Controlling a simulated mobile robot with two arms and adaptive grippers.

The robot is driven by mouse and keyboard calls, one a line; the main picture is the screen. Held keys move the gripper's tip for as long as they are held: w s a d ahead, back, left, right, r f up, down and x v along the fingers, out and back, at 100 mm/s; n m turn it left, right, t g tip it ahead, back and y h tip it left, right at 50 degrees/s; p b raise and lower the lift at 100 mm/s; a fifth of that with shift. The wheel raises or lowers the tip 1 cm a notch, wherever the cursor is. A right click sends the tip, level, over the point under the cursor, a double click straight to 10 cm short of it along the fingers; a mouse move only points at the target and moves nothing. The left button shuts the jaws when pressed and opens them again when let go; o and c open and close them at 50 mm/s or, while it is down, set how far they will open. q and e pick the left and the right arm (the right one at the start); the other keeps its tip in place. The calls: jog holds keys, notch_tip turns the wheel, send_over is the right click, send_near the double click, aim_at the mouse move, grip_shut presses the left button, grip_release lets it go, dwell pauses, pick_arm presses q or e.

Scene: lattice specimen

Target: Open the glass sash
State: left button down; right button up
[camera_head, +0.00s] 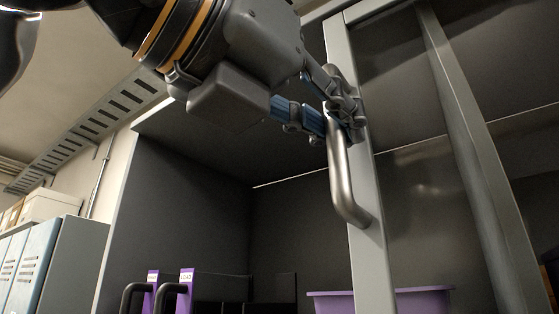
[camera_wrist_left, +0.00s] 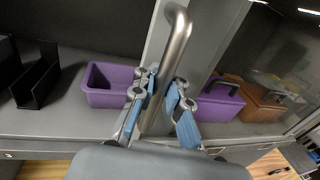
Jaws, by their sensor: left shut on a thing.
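The glass sash has a grey upright frame (camera_head: 369,255) with a bent metal handle (camera_head: 343,180) on it. Its glass pane (camera_head: 415,185) extends to the right of that upright, with faint reflections. My left gripper (camera_head: 338,112) is shut on the upper part of the handle. In the left wrist view, the blue-padded fingers of my left gripper (camera_wrist_left: 160,98) sit on both sides of the handle (camera_wrist_left: 177,45), beside the frame upright (camera_wrist_left: 207,50). The cabinet is uncovered to the left of the upright. My right gripper does not show.
Inside the cabinet, a purple bin (camera_wrist_left: 105,92) stands left of the handle and a purple caddy (camera_wrist_left: 222,104) shows to its right. Black holders (camera_wrist_left: 38,78) stand farther left. In the head view, purple items with dark handles (camera_head: 185,292) stand low left, and lockers (camera_head: 30,265) stand outside.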

aim_at(399, 131)
pick_arm(q)
jog(key=shift+s+d+f, duration=0.2)
jog(key=shift+s+d, duration=0.7)
jog(key=shift+d, duration=0.2)
jog(key=shift+s+d, duration=0.25)
jog(key=shift+d, duration=0.05)
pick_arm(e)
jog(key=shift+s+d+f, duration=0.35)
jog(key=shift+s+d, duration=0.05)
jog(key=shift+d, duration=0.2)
pick_arm(q)
jog(key=c, duration=1.4)
grip_release()
jog(key=shift+s+a+r, duration=0.1)
jog(key=shift+a+r, duration=0.05)
jog(key=shift+o, duration=0.2)
jog(key=shift+a, duration=0.1)
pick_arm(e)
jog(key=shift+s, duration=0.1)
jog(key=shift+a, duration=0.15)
pick_arm(q)
jog(key=v, duration=1.2)
